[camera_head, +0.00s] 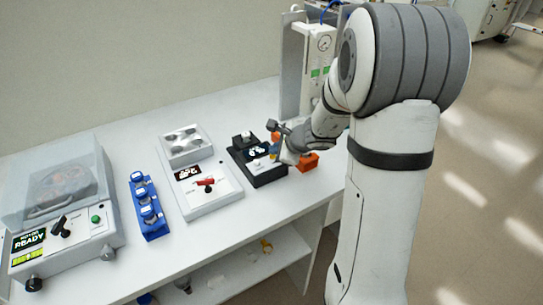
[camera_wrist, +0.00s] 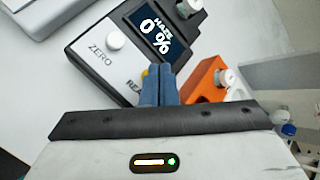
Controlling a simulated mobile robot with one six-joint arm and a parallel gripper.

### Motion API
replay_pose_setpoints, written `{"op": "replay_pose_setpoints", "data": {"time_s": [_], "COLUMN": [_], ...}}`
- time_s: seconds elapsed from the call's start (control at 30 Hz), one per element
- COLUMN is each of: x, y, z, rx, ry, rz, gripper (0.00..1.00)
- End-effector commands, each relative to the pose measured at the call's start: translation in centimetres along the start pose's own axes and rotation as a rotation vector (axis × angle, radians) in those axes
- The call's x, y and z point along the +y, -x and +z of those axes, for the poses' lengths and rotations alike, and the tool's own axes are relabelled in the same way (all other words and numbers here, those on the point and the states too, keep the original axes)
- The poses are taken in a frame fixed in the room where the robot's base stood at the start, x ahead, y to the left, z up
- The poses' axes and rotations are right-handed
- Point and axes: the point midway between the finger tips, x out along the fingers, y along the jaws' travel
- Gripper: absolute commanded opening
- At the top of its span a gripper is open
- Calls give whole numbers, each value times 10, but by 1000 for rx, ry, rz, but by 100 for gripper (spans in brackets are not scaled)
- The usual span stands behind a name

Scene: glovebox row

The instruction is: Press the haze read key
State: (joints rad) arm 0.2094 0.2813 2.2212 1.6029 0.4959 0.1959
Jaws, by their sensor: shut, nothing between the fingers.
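The haze meter (camera_wrist: 118,25) is a dark device with a light front panel, and its screen (camera_wrist: 163,32) shows "HAZE 0 %". A white round key (camera_wrist: 115,40) sits beside the label "ZERO". The label "READ" (camera_wrist: 131,87) is partly covered by my fingers. A bit of a yellow key (camera_wrist: 145,73) shows beside my fingertips; the rest is hidden. My gripper (camera_wrist: 159,70) is shut and empty, its blue fingers over the read side of the panel; contact cannot be told. In the head view the meter (camera_head: 262,176) stands under my gripper (camera_head: 273,151).
An orange block (camera_wrist: 205,83) with a capped vial stands right of the meter, close to my fingers. In the head view, a white device with a red lever (camera_head: 205,184), a blue vial rack (camera_head: 151,211) and a lidded machine (camera_head: 60,195) stand to the left on the bench.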

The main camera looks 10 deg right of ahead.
Motion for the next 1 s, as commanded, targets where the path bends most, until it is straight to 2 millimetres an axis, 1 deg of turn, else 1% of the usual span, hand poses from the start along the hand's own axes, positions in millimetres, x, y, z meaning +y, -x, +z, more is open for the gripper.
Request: {"op": "replay_pose_setpoints", "data": {"time_s": [0.67, 1.0], "x": [2, -6], "y": [-3, 8], "z": [-2, 6], "rx": [0, 0], "ry": [0, 1], "rz": [0, 0], "gripper": [0, 0]}}
